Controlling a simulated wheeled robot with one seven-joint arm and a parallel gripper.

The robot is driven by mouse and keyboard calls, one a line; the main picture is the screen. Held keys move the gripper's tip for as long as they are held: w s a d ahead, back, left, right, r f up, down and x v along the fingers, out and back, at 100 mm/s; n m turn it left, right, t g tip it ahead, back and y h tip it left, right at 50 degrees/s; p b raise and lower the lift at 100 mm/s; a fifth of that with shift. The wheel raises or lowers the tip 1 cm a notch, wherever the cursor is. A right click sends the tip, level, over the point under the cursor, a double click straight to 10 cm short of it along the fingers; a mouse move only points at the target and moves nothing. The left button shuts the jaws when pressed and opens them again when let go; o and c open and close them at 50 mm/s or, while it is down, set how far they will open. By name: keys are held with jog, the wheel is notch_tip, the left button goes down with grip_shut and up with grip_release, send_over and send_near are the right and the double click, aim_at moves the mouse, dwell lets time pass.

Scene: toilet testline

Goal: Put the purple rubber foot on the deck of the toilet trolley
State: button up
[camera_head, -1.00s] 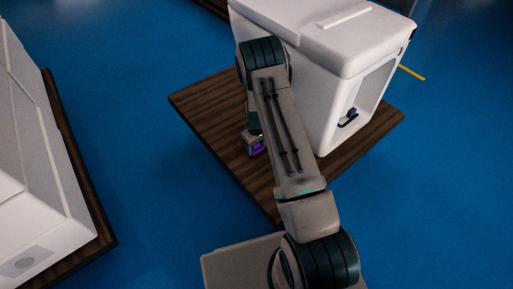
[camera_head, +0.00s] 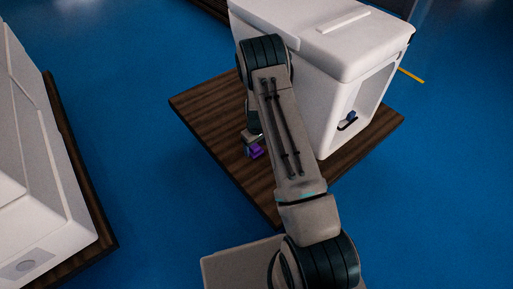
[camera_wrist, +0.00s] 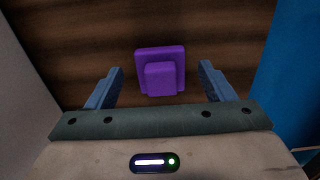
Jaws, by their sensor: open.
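The purple rubber foot (camera_wrist: 160,72) lies on the brown wooden deck (camera_wrist: 205,35) of the toilet trolley. In the wrist view it is a square plate with a smaller block on it. My gripper (camera_wrist: 160,85) is open, with its blue fingers on either side of the foot and a gap to each. In the head view the foot (camera_head: 254,152) shows just below my gripper (camera_head: 252,142), left of my arm. The same deck (camera_head: 207,119) carries the white toilet (camera_head: 320,75). My arm hides part of the deck.
The white toilet body stands right of my gripper on the deck. Another white unit (camera_head: 35,170) on a wooden base is at the left. Blue floor (camera_head: 130,60) lies free between them. A yellow line (camera_head: 411,75) is on the floor at the right.

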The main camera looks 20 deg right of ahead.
notch_tip(320, 180, up, 10)
jog(key=p, duration=0.3)
notch_tip(320, 180, up, 9)
jog(key=m, duration=0.1)
send_over(256, 148)
jog(key=s+a, duration=0.1)
jog(key=s, duration=0.2)
jog(key=s+a+r+m, duration=0.1)
jog(key=s+a+r, duration=0.1)
jog(key=s+r, duration=0.65)
jog(key=s+r+m, duration=0.1)
jog(key=s+r, duration=0.4)
jog(key=s, duration=0.3)
jog(key=s+a+r+m+t, duration=0.1)
jog(key=s+r, duration=0.5)
jog(key=s, duration=0.3)
jog(key=shift+s+a+b, duration=0.15)
jog(key=shift+a+b, duration=0.05)
jog(key=shift+b, duration=0.1)
